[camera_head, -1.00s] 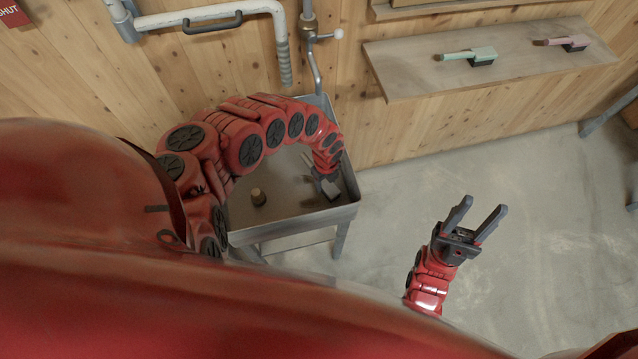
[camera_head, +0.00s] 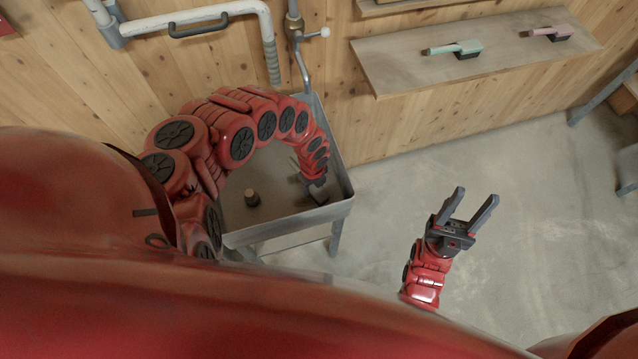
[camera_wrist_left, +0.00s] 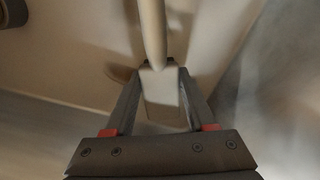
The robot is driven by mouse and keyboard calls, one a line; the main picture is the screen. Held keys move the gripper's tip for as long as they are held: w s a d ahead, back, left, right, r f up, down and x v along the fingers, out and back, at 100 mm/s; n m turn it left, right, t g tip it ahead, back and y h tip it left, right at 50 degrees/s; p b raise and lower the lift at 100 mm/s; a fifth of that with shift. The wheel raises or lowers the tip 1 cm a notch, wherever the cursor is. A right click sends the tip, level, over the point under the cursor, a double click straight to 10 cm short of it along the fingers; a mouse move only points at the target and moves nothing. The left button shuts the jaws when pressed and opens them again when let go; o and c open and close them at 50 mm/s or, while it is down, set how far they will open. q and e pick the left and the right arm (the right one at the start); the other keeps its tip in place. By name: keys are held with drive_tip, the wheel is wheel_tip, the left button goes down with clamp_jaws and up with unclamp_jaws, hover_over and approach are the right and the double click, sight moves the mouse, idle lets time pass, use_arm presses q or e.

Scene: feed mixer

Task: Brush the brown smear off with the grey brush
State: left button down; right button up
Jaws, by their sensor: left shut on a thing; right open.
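The grey brush (camera_head: 319,196) is in the metal basin (camera_head: 285,226), near its right side. My left gripper (camera_head: 315,183) is shut on it. In the left wrist view the brush's pale block (camera_wrist_left: 160,86) sits between the fingers of the left gripper (camera_wrist_left: 158,95), with its light handle (camera_wrist_left: 152,35) pointing up the picture. A blurred brownish patch (camera_wrist_left: 122,73) lies on the basin floor beside the left finger; I cannot tell whether it is the smear or a shadow. My right gripper (camera_head: 470,212) is open and empty over the floor.
A wall shelf (camera_head: 400,72) holds a green brush (camera_head: 458,48) and a pink brush (camera_head: 550,32). The concrete floor (camera_head: 420,160) right of the basin is clear.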

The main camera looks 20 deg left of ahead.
use_arm(q)
drive_tip(key=shift+s+a+f, duration=0.1)
drive_tip(key=shift+s+a, duration=0.4)
drive_tip(key=shift+s, duration=0.1)
drive_tip(key=shift+s+a, duration=0.3)
drive_tip(key=shift+a, duration=0.25)
drive_tip(key=shift+s+a+r+p, duration=0.2)
drive_tip(key=shift+a+p, duration=0.1)
drive_tip(key=shift+p, duration=0.15)
drive_tip(key=shift+s+a+f+p, duration=0.1)
drive_tip(key=shift+s+a+p, duration=0.2)
drive_tip(key=shift+a, duration=0.2)
drive_tip(key=shift+s+a+r+p, duration=0.2)
drive_tip(key=shift+a+p, duration=0.3)
drive_tip(key=shift+p, duration=0.1)
drive_tip(key=shift+s+a+p, duration=0.3)
drive_tip(key=shift+a+p, duration=0.1)
drive_tip(key=shift+a, duration=0.1)
drive_tip(key=shift+s+a+p, duration=0.7)
drive_tip(key=shift+s+a, duration=0.05)
drive_tip(key=shift+a, duration=0.25)
drive_tip(key=shift+s+a+f+p, duration=0.15)
drive_tip(key=shift+s+a+p, duration=0.3)
drive_tip(key=shift+a, duration=0.4)
